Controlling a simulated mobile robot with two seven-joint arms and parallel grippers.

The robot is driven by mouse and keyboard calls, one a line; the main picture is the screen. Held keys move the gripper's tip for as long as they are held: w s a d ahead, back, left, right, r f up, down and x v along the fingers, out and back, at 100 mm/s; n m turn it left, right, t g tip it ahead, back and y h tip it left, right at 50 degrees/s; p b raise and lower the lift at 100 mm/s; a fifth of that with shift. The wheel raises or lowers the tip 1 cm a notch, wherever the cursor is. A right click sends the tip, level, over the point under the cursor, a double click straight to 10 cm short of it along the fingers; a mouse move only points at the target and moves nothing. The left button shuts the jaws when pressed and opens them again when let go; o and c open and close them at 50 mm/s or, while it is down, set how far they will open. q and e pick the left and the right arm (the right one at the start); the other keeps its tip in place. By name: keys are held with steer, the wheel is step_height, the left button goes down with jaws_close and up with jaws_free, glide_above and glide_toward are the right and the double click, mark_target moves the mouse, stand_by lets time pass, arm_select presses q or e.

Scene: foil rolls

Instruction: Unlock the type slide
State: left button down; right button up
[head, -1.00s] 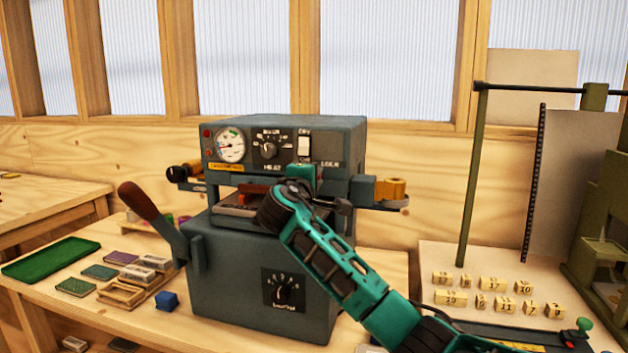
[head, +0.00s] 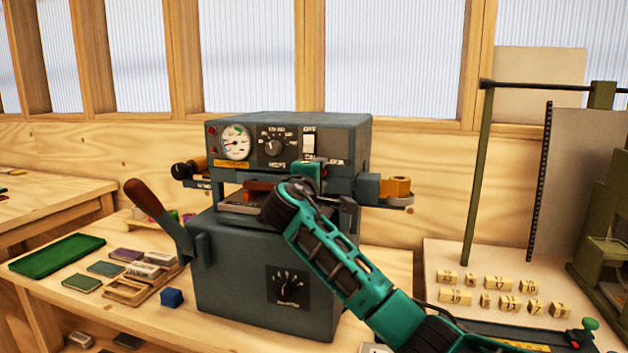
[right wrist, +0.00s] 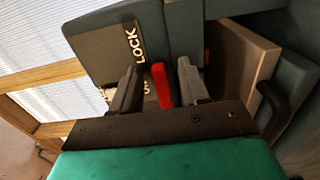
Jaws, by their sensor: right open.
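The machine (head: 270,255) is a grey-blue foil press with a gauge, a knob and a switch, standing on the bench. Its LOCK label (right wrist: 134,44) is on a dark plate in the right wrist view. A red lever (right wrist: 159,84) stands beside that label. My right gripper (right wrist: 160,88) is open, with one finger on each side of the lever; contact is unclear. In the head view my arm hides the lever and fingers. A grey-brown slab (right wrist: 240,62) lies right of the fingers; I cannot tell whether it is the type slide. My left gripper is not in view.
A black curved handle (right wrist: 275,105) is close to the right of the slab. A brown-handled lever (head: 145,198) rises at the press's left. A green tray (head: 57,256), small blocks and a blue cube (head: 172,297) lie left; numbered yellow blocks (head: 507,302) lie right.

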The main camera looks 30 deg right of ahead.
steer(key=v, duration=1.2)
steer(key=shift+s+a, duration=0.25)
steer(key=shift+s, duration=0.05)
steer(key=s+a+f+n+y, duration=0.1)
steer(key=a+f+y, duration=0.2)
steer(key=f, duration=0.6)
steer(key=s+a+f+y, duration=0.2)
steer(key=f+y, duration=0.2)
steer(key=f, duration=0.6)
steer(key=s+a+f+n+y, duration=0.1)
steer(key=a+f+y, duration=0.2)
steer(key=f, duration=0.6)
steer(key=s+a+f+m+y, duration=0.2)
steer(key=s+f+m+y, duration=0.1)
steer(key=s+f, duration=0.4)
steer(key=s+a+f+m+y, duration=0.2)
steer(key=s+f+m, duration=0.2)
steer(key=s+f, duration=0.4)
steer(key=s, duration=0.6)
steer(key=shift+a+g+y, duration=0.35)
steer(key=shift+g+y, duration=0.05)
steer(key=shift+o, duration=0.3)
